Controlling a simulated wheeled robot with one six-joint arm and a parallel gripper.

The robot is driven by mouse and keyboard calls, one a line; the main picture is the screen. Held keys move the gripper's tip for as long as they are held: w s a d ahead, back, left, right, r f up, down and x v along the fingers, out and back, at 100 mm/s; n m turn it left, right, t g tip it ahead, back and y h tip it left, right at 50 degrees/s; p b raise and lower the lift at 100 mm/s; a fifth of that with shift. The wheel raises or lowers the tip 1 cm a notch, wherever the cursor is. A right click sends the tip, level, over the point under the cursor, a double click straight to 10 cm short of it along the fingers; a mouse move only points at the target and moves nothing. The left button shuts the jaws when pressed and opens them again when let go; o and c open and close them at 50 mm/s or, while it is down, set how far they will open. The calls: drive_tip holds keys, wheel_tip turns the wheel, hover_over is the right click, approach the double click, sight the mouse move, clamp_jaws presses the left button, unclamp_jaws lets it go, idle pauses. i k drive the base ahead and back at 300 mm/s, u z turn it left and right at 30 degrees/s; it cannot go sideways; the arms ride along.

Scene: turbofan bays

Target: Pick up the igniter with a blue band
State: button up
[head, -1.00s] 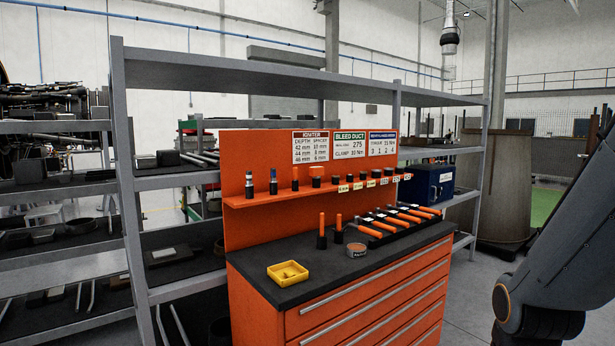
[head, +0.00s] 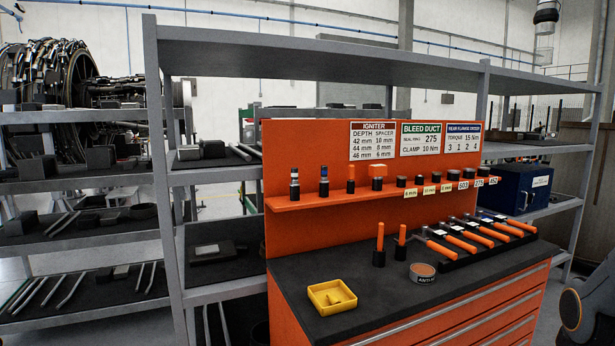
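The igniter with a blue band (head: 324,181) stands upright near the left end of the orange shelf ledge (head: 345,198) on the tool cabinet's back panel. A similar igniter without a visible blue band (head: 294,184) stands just to its left. An orange-topped piece (head: 350,179) stands to its right. My gripper is not in view; only a dark part of my arm (head: 573,309) shows at the lower right edge.
The cabinet's dark top holds a yellow tray (head: 332,297), a round tin (head: 422,273), two orange-handled tools and a row of more. Grey shelving (head: 165,190) stands behind and to the left.

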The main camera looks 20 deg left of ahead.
sight(324, 168)
drive_tip(key=u, duration=0.5)
drive_tip(key=i, duration=0.75)
drive_tip(key=u, duration=0.55)
